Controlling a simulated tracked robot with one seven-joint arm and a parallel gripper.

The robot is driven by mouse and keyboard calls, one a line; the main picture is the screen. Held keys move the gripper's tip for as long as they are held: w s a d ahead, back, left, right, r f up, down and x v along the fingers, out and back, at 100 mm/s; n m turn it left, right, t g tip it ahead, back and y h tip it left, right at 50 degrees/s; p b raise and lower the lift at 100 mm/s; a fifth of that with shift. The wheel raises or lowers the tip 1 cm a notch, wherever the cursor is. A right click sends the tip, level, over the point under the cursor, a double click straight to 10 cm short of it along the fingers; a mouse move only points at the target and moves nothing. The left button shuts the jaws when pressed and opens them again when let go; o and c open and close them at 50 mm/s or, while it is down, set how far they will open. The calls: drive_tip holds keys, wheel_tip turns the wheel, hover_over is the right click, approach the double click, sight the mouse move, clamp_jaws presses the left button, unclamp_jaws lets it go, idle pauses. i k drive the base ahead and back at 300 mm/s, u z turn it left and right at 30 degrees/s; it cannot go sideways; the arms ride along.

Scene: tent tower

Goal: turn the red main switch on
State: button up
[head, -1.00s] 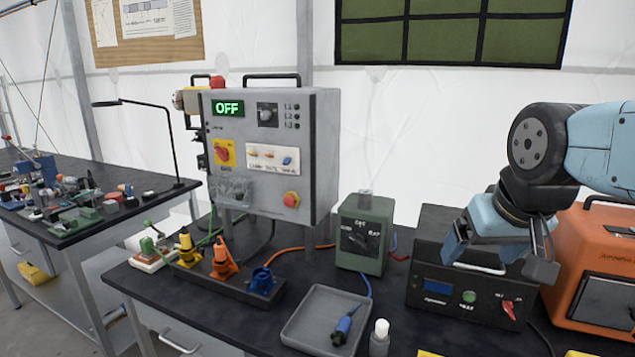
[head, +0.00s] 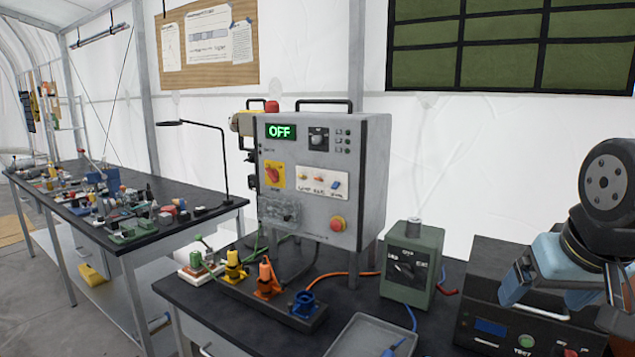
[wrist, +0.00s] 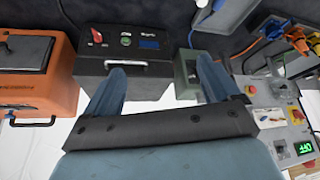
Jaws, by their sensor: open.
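The red main switch (head: 273,175) is a red rotary knob on a yellow plate, on the left of the front of a grey control panel (head: 300,237). A green display (head: 280,131) above it reads OFF. My gripper shows at the right edge of the head view, partly cut off, well to the right of the panel. In the wrist view my gripper (wrist: 160,80) is open, with two blue fingers spread and nothing between them. The panel also shows at the right of the wrist view (wrist: 268,97), apart from the fingers.
A green box with a dial (head: 411,240) and a black tester (head: 485,290) stand right of the panel. A row of coloured connectors (head: 265,285) and a grey tray (head: 370,335) lie before it. An orange case (wrist: 50,85) shows in the wrist view. Another cluttered bench stands left.

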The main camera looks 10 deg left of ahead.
sight(273, 173)
drive_tip(key=k, duration=1.2)
drive_tip(key=u, duration=0.65)
drive_tip(key=i, duration=0.8)
drive_tip(key=u, duration=0.6)
drive_tip(key=i, duration=1)
drive_tip(key=z, duration=0.5)
